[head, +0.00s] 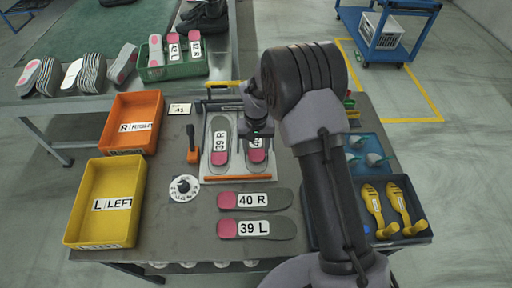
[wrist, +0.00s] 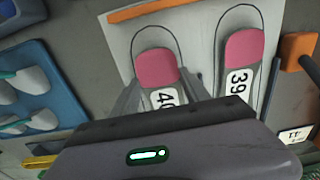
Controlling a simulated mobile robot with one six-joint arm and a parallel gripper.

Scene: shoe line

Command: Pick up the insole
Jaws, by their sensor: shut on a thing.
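My gripper (head: 257,132) is over the white board (head: 206,172) with the outlined places. It is shut on the right-hand insole there, a grey one with a pink end (head: 257,156). In the wrist view my fingers (wrist: 161,88) stand on both sides of this insole (wrist: 156,68), whose label begins with 40; the rest is hidden. Insole 39 R (head: 220,140) lies beside it on the board and also shows in the wrist view (wrist: 243,48). Insoles 40 R (head: 280,199) and 39 L (head: 282,228) lie on the table in front. I cannot tell whether the held insole is clear of the board.
A yellow LEFT bin (head: 84,225) and an orange RIGHT bin (head: 113,135) stand at the left. A dial (head: 184,189) and an orange-black tool (head: 192,155) lie near the board. Blue (head: 359,142) and dark (head: 384,242) trays are at the right. A green crate (head: 170,72) stands behind.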

